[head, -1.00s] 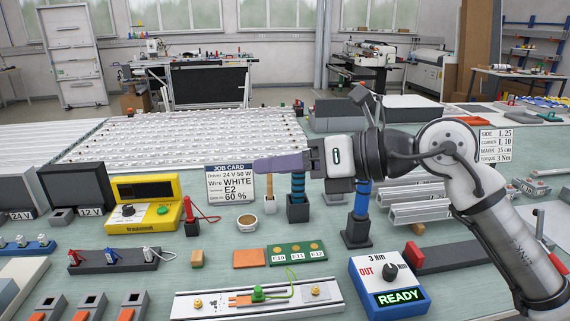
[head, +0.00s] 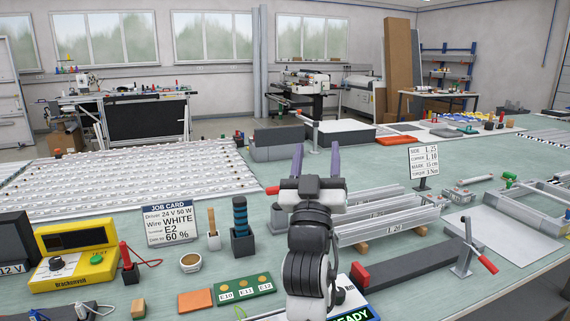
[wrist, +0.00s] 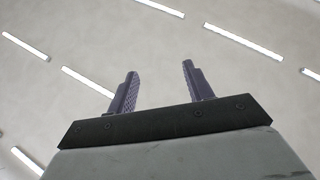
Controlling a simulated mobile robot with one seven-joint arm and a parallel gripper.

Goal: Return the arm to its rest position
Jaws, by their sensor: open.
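My gripper (head: 317,161) is raised above the workbench (head: 390,158) in the head view, fingers pointing up and away, with my white and black arm below it. Its two purple-grey fingers stand apart with nothing between them. In the wrist view my gripper (wrist: 158,88) is open and empty against the ceiling and its light strips. My arm hides part of the bench and most of the blue box with the READY display (head: 357,314).
Behind my arm are aluminium profiles (head: 385,222) and a grey block (head: 277,150).

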